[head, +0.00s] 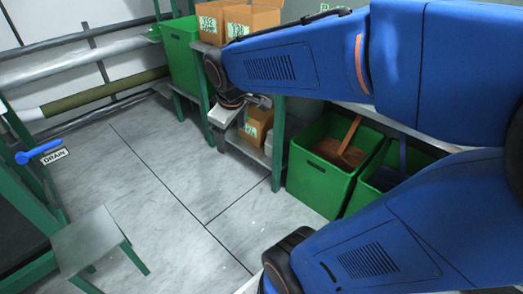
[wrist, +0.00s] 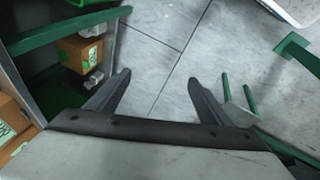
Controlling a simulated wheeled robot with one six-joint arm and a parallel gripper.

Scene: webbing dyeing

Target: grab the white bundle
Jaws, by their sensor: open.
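A small whitish lump (wrist: 93,80), possibly the white bundle, sits beside a cardboard box (wrist: 80,50) on the lower shelf in the wrist view. It is too small to identify surely. My gripper (wrist: 160,78) is open, with nothing between its fingers; bare floor shows beyond them. The lump lies left of the left finger, apart from it. In the head view, my wrist is in front of the green shelf stand, and my fingers cannot be made out.
Cardboard boxes (head: 250,20) stand on the stand's top. A green bin (head: 320,178) with brown webbing stands right of it, and another green bin (head: 181,55) is at the back left. A small stool (head: 85,240) is at lower left. The middle floor is clear.

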